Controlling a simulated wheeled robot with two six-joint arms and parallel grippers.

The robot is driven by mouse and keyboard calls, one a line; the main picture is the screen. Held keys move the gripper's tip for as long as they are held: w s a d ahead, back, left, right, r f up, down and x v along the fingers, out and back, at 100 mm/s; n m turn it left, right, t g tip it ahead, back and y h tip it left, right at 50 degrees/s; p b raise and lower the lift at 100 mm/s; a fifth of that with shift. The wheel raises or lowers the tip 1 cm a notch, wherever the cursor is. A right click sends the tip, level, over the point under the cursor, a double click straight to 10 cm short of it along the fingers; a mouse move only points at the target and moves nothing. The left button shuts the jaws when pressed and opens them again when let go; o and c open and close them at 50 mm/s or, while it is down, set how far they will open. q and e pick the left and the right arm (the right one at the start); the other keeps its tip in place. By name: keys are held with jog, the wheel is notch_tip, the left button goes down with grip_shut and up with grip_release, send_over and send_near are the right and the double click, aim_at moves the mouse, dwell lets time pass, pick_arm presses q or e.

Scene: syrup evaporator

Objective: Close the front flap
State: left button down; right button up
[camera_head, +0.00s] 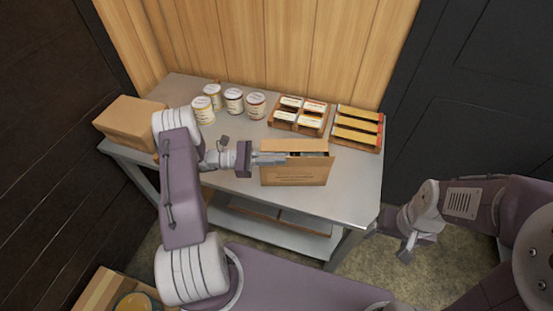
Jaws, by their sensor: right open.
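A cardboard box (295,176) stands near the front edge of the grey table, with printing on its front face. A light brown flap (294,145) shows along the back of its top. A narrow dark opening shows at the top right, in front of that flap. I cannot clearly tell the front flap from the front face. My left gripper (271,158) points right at the box's upper left corner. Its fingers look close together, and I cannot tell whether they touch the cardboard. My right gripper (408,249) is open and away from the box, low beyond the table's right end.
Several white-lidded tins (234,100) stand at the back of the table (348,196). Another carton (131,122) is at the left end. A lower shelf (270,233) runs underneath.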

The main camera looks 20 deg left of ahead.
pick_arm(q)
jog(key=c, duration=1.6)
grip_release()
jog(key=shift+c, duration=0.2)
jog(key=b+v, duration=0.2)
jog(key=v, duration=0.7)
jog(key=shift+b, duration=0.3)
jog(key=shift+d+r, duration=0.1)
jog(key=shift+r, duration=0.05)
